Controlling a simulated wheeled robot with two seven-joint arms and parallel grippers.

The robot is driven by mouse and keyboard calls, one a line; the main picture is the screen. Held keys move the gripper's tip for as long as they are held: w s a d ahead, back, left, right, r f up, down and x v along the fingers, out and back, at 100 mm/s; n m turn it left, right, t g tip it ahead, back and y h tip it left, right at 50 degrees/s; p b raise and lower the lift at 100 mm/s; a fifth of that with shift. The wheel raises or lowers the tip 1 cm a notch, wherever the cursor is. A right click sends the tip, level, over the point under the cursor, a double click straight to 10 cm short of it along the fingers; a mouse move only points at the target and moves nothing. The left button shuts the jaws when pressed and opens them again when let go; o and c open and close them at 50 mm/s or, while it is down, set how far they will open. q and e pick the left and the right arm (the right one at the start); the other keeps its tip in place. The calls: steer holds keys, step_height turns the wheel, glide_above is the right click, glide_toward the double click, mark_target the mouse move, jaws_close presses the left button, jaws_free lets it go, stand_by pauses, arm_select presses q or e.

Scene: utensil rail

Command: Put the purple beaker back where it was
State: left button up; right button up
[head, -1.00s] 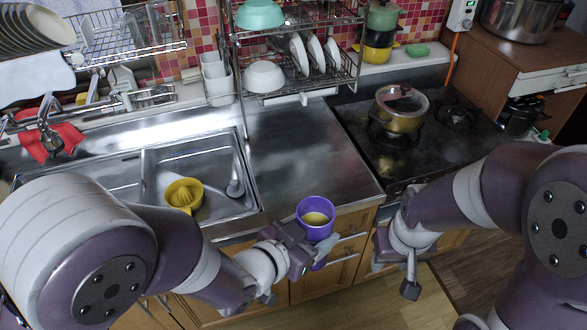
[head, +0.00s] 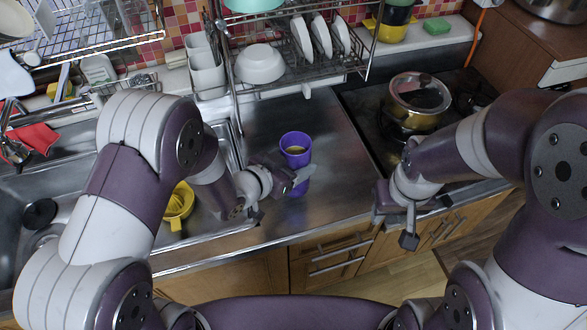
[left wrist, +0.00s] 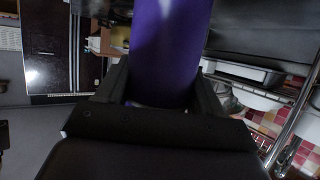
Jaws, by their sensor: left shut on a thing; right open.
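The purple beaker (head: 296,146) is upright with something yellow inside it. It is over the bare steel counter between the sink and the stove; I cannot tell whether its base touches the counter. My left gripper (head: 297,178) is shut on the beaker's side and hides part of it. In the left wrist view the beaker (left wrist: 170,50) fills the space between the two dark fingers (left wrist: 160,88). My right gripper (head: 398,222) is open and empty, near the counter's front edge below the stove.
The steel counter (head: 330,150) around the beaker is clear. A pot (head: 418,100) stands on the stove at right. A dish rack (head: 300,75) with a white bowl (head: 260,64) and plates hangs behind. A yellow juicer (head: 178,205) is in the sink at left.

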arm_select(q)
step_height(320, 180, down, 4)
steer(key=shift+r, duration=0.1)
steer(key=shift+w+f, duration=0.15)
steer(key=shift+f, duration=0.05)
steer(key=shift+a+f, duration=0.1)
steer(key=shift+f, duration=0.05)
steer(key=o, duration=1.6)
